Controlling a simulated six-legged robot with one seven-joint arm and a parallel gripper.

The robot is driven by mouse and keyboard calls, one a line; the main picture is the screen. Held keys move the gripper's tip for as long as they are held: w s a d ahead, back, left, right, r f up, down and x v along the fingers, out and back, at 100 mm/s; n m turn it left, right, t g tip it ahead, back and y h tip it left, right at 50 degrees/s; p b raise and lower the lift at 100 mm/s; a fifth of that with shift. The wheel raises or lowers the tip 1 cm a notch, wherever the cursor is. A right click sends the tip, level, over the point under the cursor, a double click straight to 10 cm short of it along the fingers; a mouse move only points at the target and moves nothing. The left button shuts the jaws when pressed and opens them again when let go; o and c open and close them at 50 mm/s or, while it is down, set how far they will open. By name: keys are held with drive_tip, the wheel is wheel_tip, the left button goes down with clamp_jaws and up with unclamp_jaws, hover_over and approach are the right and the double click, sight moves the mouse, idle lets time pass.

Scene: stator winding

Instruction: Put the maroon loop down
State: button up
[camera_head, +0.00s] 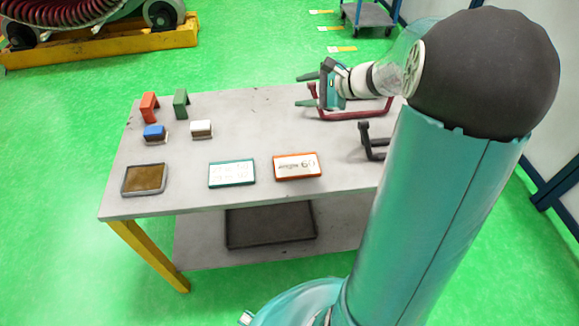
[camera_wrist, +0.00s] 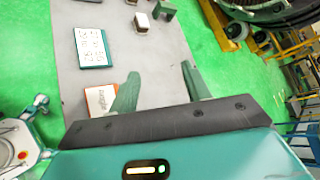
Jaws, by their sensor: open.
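The maroon loop (camera_head: 357,114) lies at the far right of the grey table (camera_head: 250,115) in the head view, its near end standing up beside my gripper and part of it hidden behind my wrist. My gripper (camera_head: 305,90) is open, its two green fingers pointing left and spread apart with nothing between them. The wrist view shows the same open fingers (camera_wrist: 162,88) over the tabletop. The loop does not show in the wrist view. I cannot tell whether a finger touches it.
A dark bracket (camera_head: 371,146) stands near the right, partly behind my arm. An orange-framed card (camera_head: 297,166), a teal-framed card (camera_head: 231,173) and a brown tray (camera_head: 144,179) lie along the front. Red (camera_head: 149,106), green (camera_head: 181,103), blue (camera_head: 154,132) and white (camera_head: 201,128) blocks stand at left. The table's middle is clear.

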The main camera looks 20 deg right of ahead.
drive_tip(key=s+a+r+n+g, duration=0.25)
drive_tip(key=s+a+n, duration=0.25)
drive_tip(key=a, duration=0.4)
drive_tip(key=s+a+r+n+g+h, duration=0.1)
drive_tip(key=s+a+n+h, duration=0.2)
drive_tip(key=s+n, duration=0.4)
drive_tip(key=s+a+r+n+h, duration=0.1)
drive_tip(key=s+a+n+h, duration=0.2)
drive_tip(key=s+n, duration=0.4)
drive_tip(key=s+h, duration=0.1)
drive_tip(key=s, duration=0.4)
drive_tip(key=shift+s+a+n+g+h, duration=0.3)
drive_tip(key=shift+a+g, duration=0.05)
drive_tip(key=shift+c, duration=0.2)
drive_tip(key=shift+c, duration=1.1)
drive_tip(key=shift+a, duration=0.15)
